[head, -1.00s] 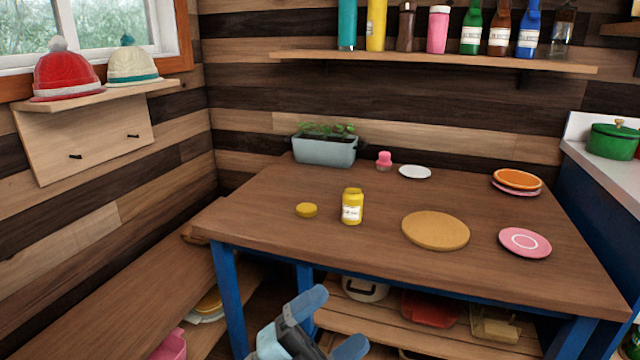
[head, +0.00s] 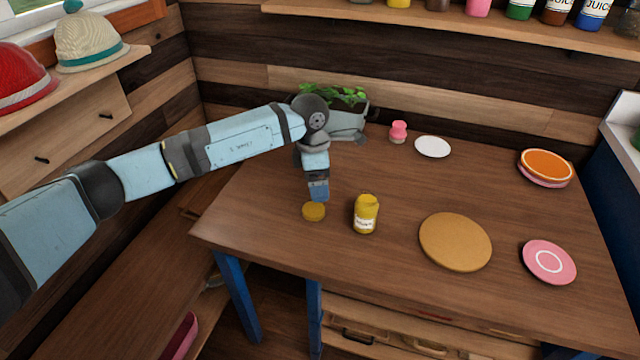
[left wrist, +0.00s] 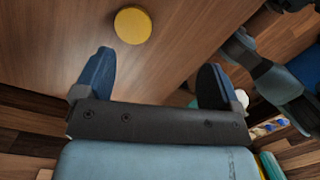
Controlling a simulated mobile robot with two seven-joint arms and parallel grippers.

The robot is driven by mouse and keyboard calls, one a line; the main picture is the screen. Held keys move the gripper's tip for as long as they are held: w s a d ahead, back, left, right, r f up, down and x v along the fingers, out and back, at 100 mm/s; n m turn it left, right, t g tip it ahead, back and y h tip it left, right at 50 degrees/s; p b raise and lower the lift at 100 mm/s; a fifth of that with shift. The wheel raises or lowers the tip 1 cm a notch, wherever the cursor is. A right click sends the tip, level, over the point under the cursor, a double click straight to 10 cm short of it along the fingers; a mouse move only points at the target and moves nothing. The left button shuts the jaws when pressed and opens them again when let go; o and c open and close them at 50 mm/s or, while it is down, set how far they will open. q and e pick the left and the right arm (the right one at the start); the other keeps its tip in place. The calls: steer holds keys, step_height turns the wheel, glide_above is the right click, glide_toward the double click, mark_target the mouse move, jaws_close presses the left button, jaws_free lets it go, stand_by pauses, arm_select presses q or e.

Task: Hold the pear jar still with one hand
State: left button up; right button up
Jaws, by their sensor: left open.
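The yellow pear jar (head: 366,218) with a white label stands upright on the brown wooden table, left of its middle in the head view. A flat, round yellow lid (head: 313,211) lies on the table to its left. My left gripper (head: 318,192) points down just behind the lid, left of the jar and apart from it. In the left wrist view my left gripper (left wrist: 155,62) has its fingers wide apart with nothing between them. The lid (left wrist: 133,25) shows there beyond the fingertips; the jar does not.
A round tan board (head: 455,242) and a pink plate (head: 549,262) lie right of the jar. A white plate (head: 433,147), a pink-topped shaker (head: 398,132), stacked orange and pink plates (head: 546,167) and a planter (head: 350,122) stand farther back. The table (head: 290,245) is bare around the jar.

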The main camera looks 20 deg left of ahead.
arm_select(q)
steer(key=w+a+r, duration=0.1)
steer(key=w+a+r+y, duration=0.1)
steer(key=shift+w+a, duration=0.15)
steer(key=shift+a, duration=0.15)
glide_above(310, 209)
step_height(310, 209, down, 9)
steer(key=shift+d+r, duration=0.15)
stand_by(0.4)
step_height(310, 209, down, 5)
steer(key=shift+f+b, duration=0.15)
steer(key=shift+b, duration=0.25)
